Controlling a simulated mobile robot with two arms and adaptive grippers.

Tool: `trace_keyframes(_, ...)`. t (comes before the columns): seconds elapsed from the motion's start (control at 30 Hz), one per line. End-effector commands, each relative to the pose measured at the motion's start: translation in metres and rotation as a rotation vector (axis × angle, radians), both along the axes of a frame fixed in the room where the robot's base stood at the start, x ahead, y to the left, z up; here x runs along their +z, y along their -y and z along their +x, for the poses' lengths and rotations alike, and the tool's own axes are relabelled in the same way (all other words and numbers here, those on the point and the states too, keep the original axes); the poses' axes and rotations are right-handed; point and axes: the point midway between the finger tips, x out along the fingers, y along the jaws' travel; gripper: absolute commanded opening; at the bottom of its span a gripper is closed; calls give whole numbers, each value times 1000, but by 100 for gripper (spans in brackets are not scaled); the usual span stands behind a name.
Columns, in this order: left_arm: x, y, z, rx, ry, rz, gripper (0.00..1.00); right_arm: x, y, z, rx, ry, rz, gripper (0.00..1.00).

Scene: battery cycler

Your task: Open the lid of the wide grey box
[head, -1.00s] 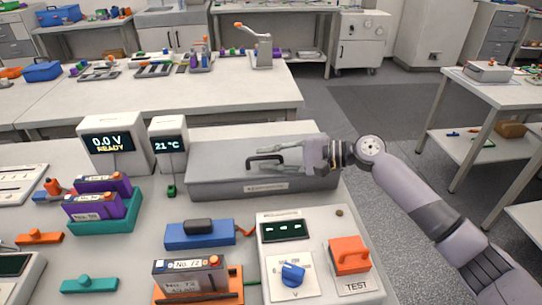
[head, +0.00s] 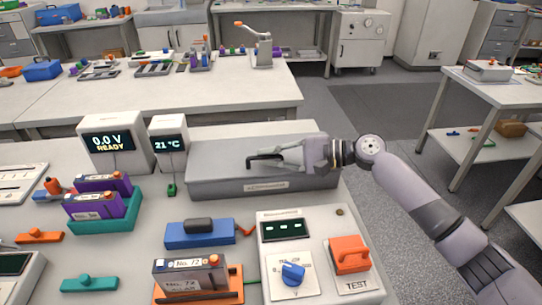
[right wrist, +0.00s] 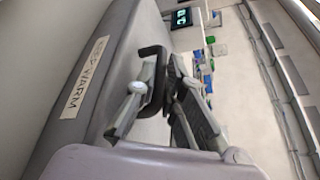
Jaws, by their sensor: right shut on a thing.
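The wide grey box (head: 225,188) stands on the bench behind the blue and orange devices, with a small label on its front. Its grey lid (head: 222,146) looks down and closed. A black bar handle (head: 262,157) stands near the lid's front edge. My right gripper (head: 282,158) reaches in from the right and is shut on the handle. In the right wrist view, the handle (right wrist: 153,72) is between the fingers, and a "KEEP WARM" label shows on the box's front. The fingers hide part of the handle. My left gripper is not in view.
A "0.0 V READY" display (head: 115,142) and a "21 °C" display (head: 169,143) stand close to the box's left end. In front are a blue device (head: 200,236) and a test panel (head: 310,260) with an orange switch. The floor to the right is clear.

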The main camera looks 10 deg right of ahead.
Motion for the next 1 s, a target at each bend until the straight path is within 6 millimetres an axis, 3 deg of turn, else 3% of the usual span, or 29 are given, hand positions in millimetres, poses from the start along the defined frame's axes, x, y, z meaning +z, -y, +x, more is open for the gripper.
trace_keyframes(0.33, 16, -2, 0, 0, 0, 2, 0, 9, 0, 1, 0, -39, 0, 0)
trace_keyframes(0.7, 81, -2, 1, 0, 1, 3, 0, 43, 0, 15, -1, -242, 2, 0)
trace_keyframes(1.0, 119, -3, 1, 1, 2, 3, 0, 63, -1, 33, -1, -444, 3, 0)
